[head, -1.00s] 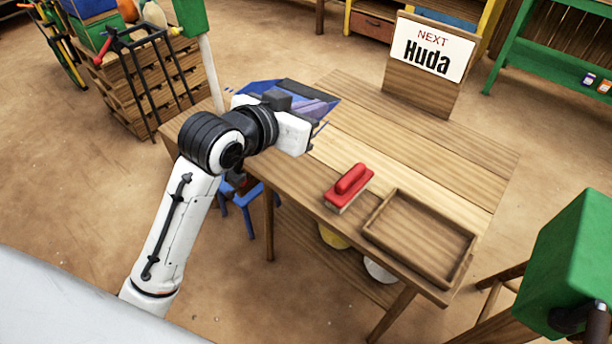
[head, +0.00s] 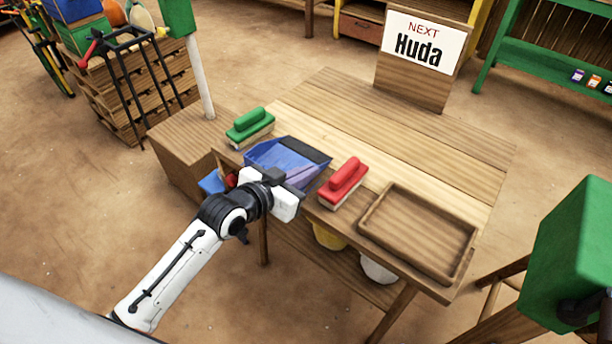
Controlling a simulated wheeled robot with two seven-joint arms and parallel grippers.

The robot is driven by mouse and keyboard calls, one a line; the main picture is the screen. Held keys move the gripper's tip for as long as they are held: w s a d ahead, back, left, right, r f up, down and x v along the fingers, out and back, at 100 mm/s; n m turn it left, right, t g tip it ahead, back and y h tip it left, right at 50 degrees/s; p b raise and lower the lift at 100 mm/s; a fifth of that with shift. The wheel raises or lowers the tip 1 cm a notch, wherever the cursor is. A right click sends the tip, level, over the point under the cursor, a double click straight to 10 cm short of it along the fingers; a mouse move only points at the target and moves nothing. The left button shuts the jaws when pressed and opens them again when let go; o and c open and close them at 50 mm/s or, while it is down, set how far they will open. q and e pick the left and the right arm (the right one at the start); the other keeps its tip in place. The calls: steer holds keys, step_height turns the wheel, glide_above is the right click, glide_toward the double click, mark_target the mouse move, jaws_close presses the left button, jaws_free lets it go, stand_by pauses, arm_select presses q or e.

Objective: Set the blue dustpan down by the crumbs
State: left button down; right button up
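The blue dustpan (head: 268,153), with a dark strip along its far right side, is over the near left part of the wooden table (head: 400,145). It lies between the green brush and the red brush. My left gripper (head: 298,180) is at the dustpan's near side and appears shut on it; its fingertips are partly hidden. I cannot tell whether the dustpan touches the tabletop. No crumbs can be made out; the dustpan and gripper cover part of the table. My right gripper is not in view.
A green brush (head: 250,124) stands left of the dustpan and a red brush (head: 343,182) right of it. An empty wooden tray (head: 377,213) lies at the table's near right. A "Huda" sign (head: 425,42) stands at the back. The table's middle is clear.

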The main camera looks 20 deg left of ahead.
arm_select(q)
steer(key=shift+f, duration=0.3)
steer(key=shift+f, duration=0.2)
steer(key=c, duration=2)
jaws_free()
